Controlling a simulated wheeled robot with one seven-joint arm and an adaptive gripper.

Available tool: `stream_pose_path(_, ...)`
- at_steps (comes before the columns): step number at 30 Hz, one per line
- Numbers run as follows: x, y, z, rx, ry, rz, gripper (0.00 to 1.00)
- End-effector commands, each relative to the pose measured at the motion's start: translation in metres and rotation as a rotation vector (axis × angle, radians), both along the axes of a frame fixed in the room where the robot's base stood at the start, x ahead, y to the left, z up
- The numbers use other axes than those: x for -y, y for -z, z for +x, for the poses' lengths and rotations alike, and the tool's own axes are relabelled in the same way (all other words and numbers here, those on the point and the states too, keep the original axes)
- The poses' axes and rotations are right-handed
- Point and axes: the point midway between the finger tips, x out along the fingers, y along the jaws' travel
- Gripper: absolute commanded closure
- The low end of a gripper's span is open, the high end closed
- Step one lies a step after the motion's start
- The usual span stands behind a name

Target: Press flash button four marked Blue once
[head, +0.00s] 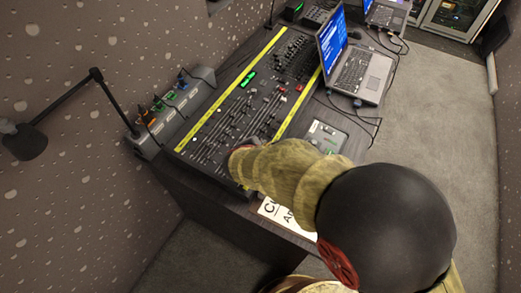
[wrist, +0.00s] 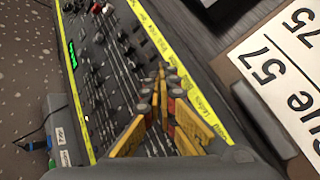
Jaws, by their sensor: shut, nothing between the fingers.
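The lighting desk (head: 262,98) is a dark panel with rows of faders and knobs between two yellow label strips. It also fills the left middle of the wrist view (wrist: 88,22). My gripper (wrist: 163,82) has yellow fingers, shut and empty, with its tips over the desk beside the near yellow strip (wrist: 190,82). The strip's handwriting is too small to read surely. The fingers cover part of the fader ends, and I cannot pick out the button marked Blue. Touching or apart from the panel, I cannot tell. In the head view my arm hides the fingertips.
An open laptop (head: 362,75) stands right of the desk, with cables beside it. A white paper with large print (wrist: 285,70) lies near the desk edge. A grey box with cables (head: 180,112) runs along the desk's left side. Open carpet (head: 430,130) lies to the right.

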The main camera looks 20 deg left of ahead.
Motion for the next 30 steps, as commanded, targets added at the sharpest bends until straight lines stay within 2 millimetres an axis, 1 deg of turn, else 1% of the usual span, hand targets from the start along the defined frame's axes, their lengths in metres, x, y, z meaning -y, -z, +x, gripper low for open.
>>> stream_pose_path(5,-0.0001,0.0012,0.0,0.0,0.0,0.0,1.0)
stream_pose_path(13,-0.0006,0.0086,0.0,0.001,0.0,0.0,1.0)
stream_pose_path(30,-0.0008,0.0094,0.0,0.0,0.0,0.0,1.0)
